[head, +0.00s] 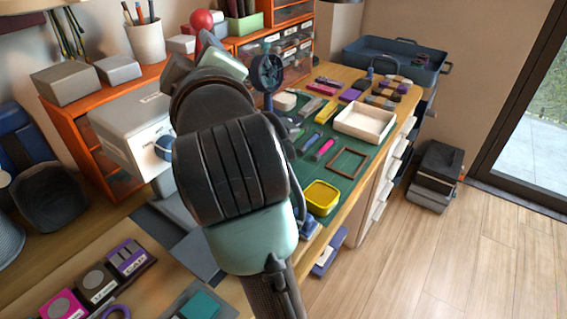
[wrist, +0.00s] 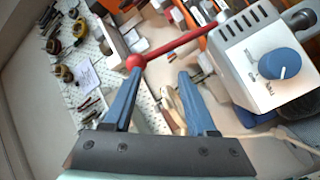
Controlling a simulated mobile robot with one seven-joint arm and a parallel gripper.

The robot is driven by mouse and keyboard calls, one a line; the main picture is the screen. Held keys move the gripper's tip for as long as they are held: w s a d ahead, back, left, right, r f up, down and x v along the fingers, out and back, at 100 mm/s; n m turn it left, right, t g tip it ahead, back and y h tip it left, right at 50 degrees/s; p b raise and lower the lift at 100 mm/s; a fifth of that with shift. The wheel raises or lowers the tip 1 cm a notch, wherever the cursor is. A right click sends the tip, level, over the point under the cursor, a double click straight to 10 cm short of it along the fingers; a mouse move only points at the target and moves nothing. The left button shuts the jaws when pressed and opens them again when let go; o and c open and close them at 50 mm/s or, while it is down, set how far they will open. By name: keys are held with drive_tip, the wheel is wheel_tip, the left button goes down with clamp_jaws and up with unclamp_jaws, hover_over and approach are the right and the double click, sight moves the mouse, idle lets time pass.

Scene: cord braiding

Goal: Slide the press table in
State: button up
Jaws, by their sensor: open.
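A grey machine housing (head: 128,120) with a blue knob stands left of my arm in the head view. In the wrist view the housing (wrist: 285,45) is at the upper right, its blue knob (wrist: 279,63) facing the camera. A red lever (wrist: 178,46) with a red ball (wrist: 136,62) runs from beside it to my left fingertip; the ball also shows in the head view (head: 201,20). My gripper (wrist: 160,78) is open, with nothing held between its blue fingers. I cannot tell whether the left finger touches the ball. I cannot pick out a press table; my arm covers much of that area.
The workbench holds a green mat (head: 352,194) with tools, a yellow tray (head: 321,198) and a cream box (head: 365,122) right of my arm. Orange shelving (head: 78,138) stands behind the machine. In the wrist view, a white pegboard (wrist: 100,62) with tools is left.

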wheel_tip(320, 180, down, 8)
drive_tip(key=w+n+g+h+p, duration=0.1)
drive_tip(key=n+g+h+p, duration=0.1)
drive_tip(key=n+g+p, duration=0.65)
drive_tip(key=s+d+f+n+g+h+p, duration=0.4)
drive_tip(key=s+d+f+n+g+p, duration=0.35)
drive_tip(key=s+d+p, duration=0.2)
drive_tip(key=shift+m+g, duration=0.3)
drive_tip(key=shift+m, duration=0.2)
drive_tip(key=f+b, duration=0.2)
drive_tip(key=f, duration=0.2)
drive_tip(key=f+b, duration=0.2)
drive_tip(key=f, duration=0.2)
drive_tip(key=f+b, duration=0.2)
drive_tip(key=f, duration=0.2)
drive_tip(key=shift+s+d+b, duration=0.15)
drive_tip(key=shift+d+b, duration=0.15)
drive_tip(key=shift+d, duration=0.05)
clamp_jaws()
